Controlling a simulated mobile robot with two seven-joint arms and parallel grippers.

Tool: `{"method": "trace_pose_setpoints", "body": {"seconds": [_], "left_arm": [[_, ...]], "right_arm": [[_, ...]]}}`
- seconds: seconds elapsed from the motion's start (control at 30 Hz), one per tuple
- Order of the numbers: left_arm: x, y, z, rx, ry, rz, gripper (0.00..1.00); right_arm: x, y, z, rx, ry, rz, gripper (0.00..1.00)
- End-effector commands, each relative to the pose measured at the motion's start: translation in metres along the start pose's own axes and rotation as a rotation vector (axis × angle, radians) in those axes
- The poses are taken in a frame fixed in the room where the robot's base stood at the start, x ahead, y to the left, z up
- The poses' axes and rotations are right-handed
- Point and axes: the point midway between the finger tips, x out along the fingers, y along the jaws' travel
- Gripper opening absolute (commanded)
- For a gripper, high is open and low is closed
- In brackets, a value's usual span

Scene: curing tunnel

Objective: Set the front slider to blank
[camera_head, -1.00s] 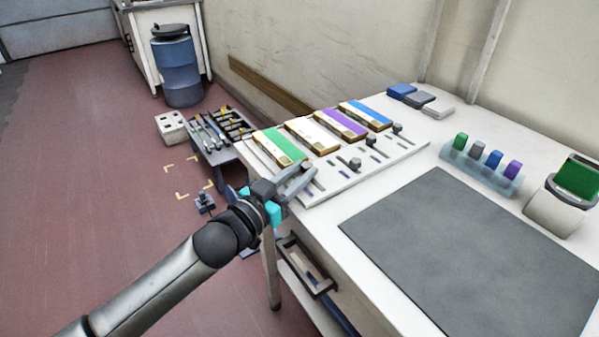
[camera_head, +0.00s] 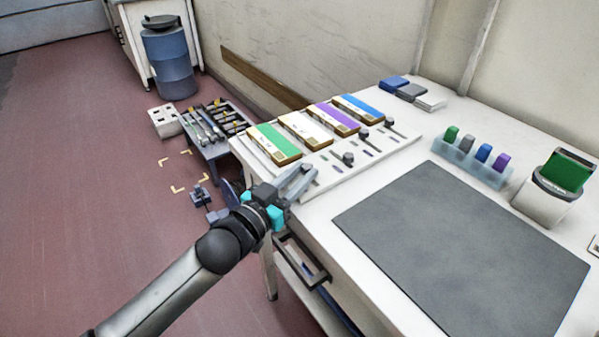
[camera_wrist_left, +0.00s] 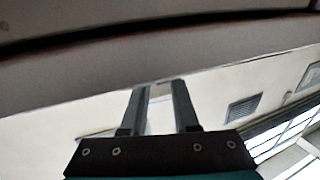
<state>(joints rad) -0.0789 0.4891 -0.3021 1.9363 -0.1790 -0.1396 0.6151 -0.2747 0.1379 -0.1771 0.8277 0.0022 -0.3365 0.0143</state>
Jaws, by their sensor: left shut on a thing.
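The white slider board (camera_head: 318,184) lies at the table's left end, with a green block (camera_head: 273,143), a white block (camera_head: 305,130), a purple block and a blue block in a row on it. Dark slider knobs stand in slots beside the blocks; the nearest one in plain sight is a grey knob (camera_head: 347,158). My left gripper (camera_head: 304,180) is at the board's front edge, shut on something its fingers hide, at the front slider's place. In the left wrist view my fingers (camera_wrist_left: 160,90) show a narrow gap, and the held thing cannot be made out. My right gripper is out of view.
A dark grey mat (camera_head: 462,250) covers much of the table. A clear rack (camera_head: 468,163) of coloured pieces and a device with a green screen (camera_head: 565,172) stand to the right. A handle (camera_head: 302,262) sticks out below the table's front edge.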

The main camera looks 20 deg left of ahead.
Motion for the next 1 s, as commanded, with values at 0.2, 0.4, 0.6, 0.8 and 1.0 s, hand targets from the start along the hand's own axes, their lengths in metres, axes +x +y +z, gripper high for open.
{"method": "trace_pose_setpoints", "body": {"seconds": [0.2,0.4,0.6,0.8,1.0], "left_arm": [[0.000,0.000,0.001,0.000,-0.001,0.000,0.42],[0.000,0.000,0.000,0.000,-0.001,0.000,0.42],[-0.011,-0.001,0.001,-0.002,-0.004,-0.001,0.42],[-0.037,0.000,0.000,-0.002,-0.005,0.000,0.42],[-0.066,0.000,0.001,-0.002,-0.006,-0.001,0.42]], "right_arm": [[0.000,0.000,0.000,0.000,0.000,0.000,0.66],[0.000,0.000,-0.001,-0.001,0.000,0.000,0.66],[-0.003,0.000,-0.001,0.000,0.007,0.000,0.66],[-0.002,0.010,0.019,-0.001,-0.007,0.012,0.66],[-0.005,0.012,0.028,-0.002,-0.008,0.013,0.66]]}}
